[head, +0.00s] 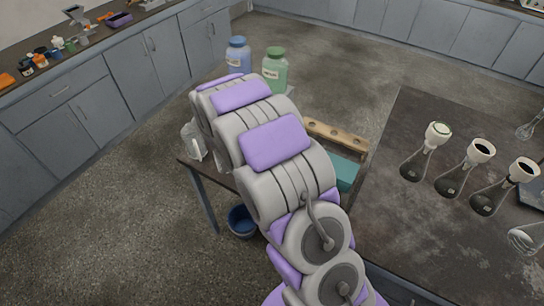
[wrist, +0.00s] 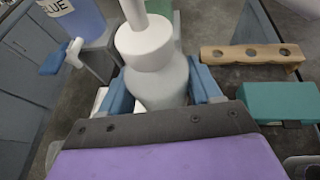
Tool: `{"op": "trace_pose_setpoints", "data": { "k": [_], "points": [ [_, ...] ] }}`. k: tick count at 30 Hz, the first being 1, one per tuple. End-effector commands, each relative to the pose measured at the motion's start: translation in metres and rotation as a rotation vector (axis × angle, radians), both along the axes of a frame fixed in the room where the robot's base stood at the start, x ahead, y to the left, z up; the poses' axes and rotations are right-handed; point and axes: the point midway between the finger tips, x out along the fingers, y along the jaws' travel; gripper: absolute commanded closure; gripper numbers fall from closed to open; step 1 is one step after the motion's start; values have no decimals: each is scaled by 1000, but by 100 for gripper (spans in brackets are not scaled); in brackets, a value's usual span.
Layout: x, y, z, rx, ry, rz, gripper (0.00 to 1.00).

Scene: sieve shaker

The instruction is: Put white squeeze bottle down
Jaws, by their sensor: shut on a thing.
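The white squeeze bottle (wrist: 160,88) is in the wrist view, with its rounded shoulder, white cap and nozzle towards the top of the picture. My gripper (wrist: 162,92) is shut on it, one blue finger on each side of its body. The bottle's lower part is hidden behind the dark gripper plate, so I cannot tell whether its base touches the table. In the head view my arm covers the gripper and the held bottle.
A wooden rack with holes (head: 336,133) and a teal box (head: 344,171) lie right of my arm. Blue (head: 238,56) and green (head: 275,70) jars stand beyond it. A pale object (head: 193,141) is left. Several flasks stand on the dark table (head: 385,215), which has bare room.

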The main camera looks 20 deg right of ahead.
Motion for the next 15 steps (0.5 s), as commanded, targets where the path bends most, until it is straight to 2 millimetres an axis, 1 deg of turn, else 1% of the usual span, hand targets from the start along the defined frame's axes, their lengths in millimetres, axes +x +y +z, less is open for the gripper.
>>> {"op": "trace_pose_setpoints", "data": {
  "k": [1,3,9,12,15],
  "points": [
    [0,-10,-15,1,5,-40,44],
    [-1,-22,-34,0,5,-96,44],
    [-12,-51,-78,-5,2,-243,44],
    [-18,-62,-93,-10,1,-298,44],
    [-22,-70,-102,-7,-4,-332,44]
  ]
}}
